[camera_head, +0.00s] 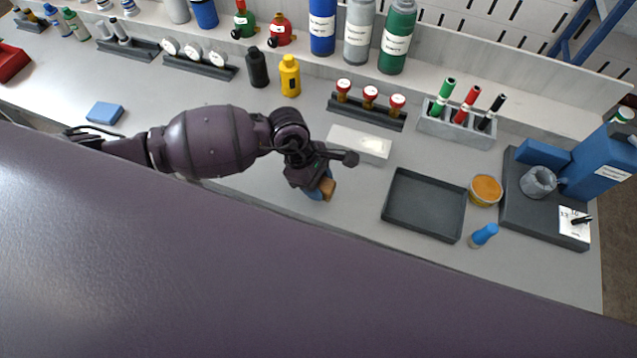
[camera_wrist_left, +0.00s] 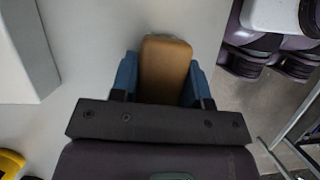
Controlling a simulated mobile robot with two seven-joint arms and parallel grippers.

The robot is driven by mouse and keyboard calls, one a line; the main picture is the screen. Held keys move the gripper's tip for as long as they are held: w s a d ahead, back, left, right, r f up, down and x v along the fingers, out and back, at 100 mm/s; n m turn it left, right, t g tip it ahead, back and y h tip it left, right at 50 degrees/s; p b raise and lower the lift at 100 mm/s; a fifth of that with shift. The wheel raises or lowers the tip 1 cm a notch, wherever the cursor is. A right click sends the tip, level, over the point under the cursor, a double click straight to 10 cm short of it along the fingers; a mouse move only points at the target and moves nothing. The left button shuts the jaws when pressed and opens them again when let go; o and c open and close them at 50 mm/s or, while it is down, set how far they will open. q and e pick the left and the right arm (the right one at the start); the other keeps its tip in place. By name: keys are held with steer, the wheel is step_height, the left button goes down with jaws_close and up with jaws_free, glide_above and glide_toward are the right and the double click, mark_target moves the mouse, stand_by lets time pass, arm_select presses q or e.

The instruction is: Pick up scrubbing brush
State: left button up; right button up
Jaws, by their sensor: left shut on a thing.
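The scrubbing brush shows as a tan, wood-coloured block (camera_head: 328,188) at the end of my left arm, near the front edge of the bench. My left gripper (camera_head: 320,188) points down and is shut on it. In the left wrist view the tan block (camera_wrist_left: 166,68) sits between the two blue fingers, with a finger on each side. My right gripper is not in view.
A pale holder (camera_head: 345,140) lies just behind my left gripper. To the right are an empty dark tray (camera_head: 424,205), an orange-topped tub (camera_head: 486,190) and a small blue bottle (camera_head: 483,235). Red-topped pieces stand in a dark rack (camera_head: 366,116). Bottles line the back.

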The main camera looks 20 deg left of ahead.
arm_select(q)
steer(key=shift+r, duration=0.65)
step_height(320, 180, up, 19)
steer(key=shift+f+p, duration=0.1)
steer(key=shift+p, duration=0.7)
